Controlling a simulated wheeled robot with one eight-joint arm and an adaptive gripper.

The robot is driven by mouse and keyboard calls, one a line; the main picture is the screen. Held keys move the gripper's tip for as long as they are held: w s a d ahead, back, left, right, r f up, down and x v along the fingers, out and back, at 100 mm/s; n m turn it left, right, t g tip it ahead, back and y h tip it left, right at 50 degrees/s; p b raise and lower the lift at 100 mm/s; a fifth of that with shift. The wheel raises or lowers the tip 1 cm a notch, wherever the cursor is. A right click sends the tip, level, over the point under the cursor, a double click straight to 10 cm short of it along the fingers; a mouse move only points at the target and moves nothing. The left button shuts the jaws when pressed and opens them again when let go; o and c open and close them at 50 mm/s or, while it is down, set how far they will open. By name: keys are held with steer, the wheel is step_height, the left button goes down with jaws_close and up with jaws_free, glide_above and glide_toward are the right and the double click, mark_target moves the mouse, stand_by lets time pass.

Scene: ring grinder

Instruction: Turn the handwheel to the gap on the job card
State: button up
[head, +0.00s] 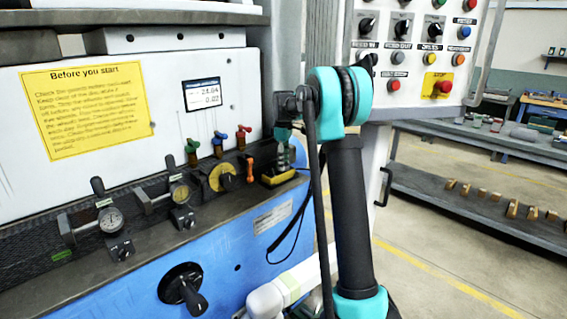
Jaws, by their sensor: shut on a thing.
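My gripper (283,158) points down beside the machine's front ledge, left of my teal and black arm. It is shut on a small part on top of a yellow-edged black unit (279,179) with a dark cable. The fingers largely hide that part; I cannot tell if it is a handwheel. A black wheel with a crank handle (183,288) is on the blue front panel, apart from my gripper. A small display (202,94) appears to read -24.64 and 0.02. A yellow notice (86,107) says "Before you start". I see no sheet marked as a job card.
Several coloured levers (218,144) and a yellow disc (222,177) are close to my gripper's left. A button panel (410,57) with a red stop button is at the upper right, behind my arm.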

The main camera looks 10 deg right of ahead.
steer(key=shift+n, duration=0.3)
stand_by(0.4)
steer(key=o, duration=1.2)
step_height(320, 180, up, 12)
